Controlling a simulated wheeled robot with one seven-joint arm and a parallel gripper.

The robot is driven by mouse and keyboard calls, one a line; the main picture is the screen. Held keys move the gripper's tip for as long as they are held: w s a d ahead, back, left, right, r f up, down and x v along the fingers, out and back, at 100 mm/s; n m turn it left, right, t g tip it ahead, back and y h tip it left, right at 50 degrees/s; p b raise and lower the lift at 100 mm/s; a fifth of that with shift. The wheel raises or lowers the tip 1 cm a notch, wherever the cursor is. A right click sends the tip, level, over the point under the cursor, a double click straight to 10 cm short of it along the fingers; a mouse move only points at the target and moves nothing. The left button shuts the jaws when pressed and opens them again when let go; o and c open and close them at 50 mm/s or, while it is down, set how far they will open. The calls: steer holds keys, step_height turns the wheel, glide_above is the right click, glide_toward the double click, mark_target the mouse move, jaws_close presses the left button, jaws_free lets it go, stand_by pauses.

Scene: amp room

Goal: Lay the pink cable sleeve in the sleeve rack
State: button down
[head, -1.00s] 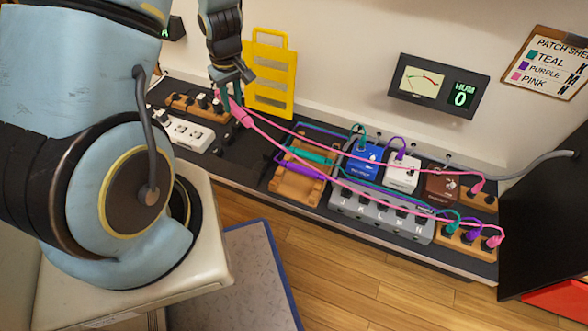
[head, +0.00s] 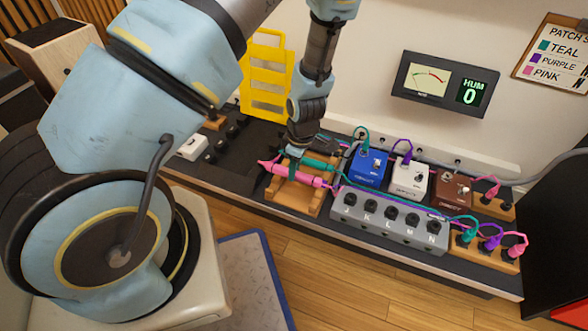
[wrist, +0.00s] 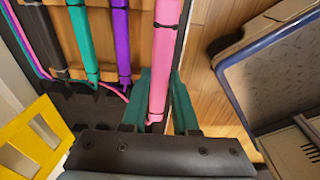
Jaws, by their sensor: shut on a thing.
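The pink cable sleeve (head: 297,176) lies across the front part of the wooden sleeve rack (head: 293,199) in the head view. In the wrist view the pink sleeve (wrist: 165,55) runs between the two teal fingers of my gripper (wrist: 160,95), which are shut on it near one end. I cannot tell whether the sleeve rests fully on the rack. My gripper (head: 296,151) is over the rack's left end in the head view. A teal sleeve (wrist: 82,42) and a purple sleeve (wrist: 121,45) lie side by side in the rack, left of the pink one in the wrist view.
A blue pedal (head: 368,167), a white pedal (head: 409,179) and a brown pedal (head: 450,191) stand right of the rack, behind a grey switch box (head: 385,222). Cables run to plugs at the right. Floor lies in front.

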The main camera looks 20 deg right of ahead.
steer(key=shift+f+b, duration=2.55)
steer(key=shift+f, duration=0.05)
steer(key=shift+f+b, duration=0.95)
steer(key=shift+f, duration=0.8)
steer(key=c, duration=0.6)
jaws_free()
steer(key=r+p, duration=0.2)
steer(key=r, duration=0.1)
steer(key=r+p, duration=0.2)
steer(key=r, duration=0.2)
steer(key=d+r+p, duration=0.1)
steer(key=r, duration=0.2)
steer(key=shift+s+r+p, duration=0.4)
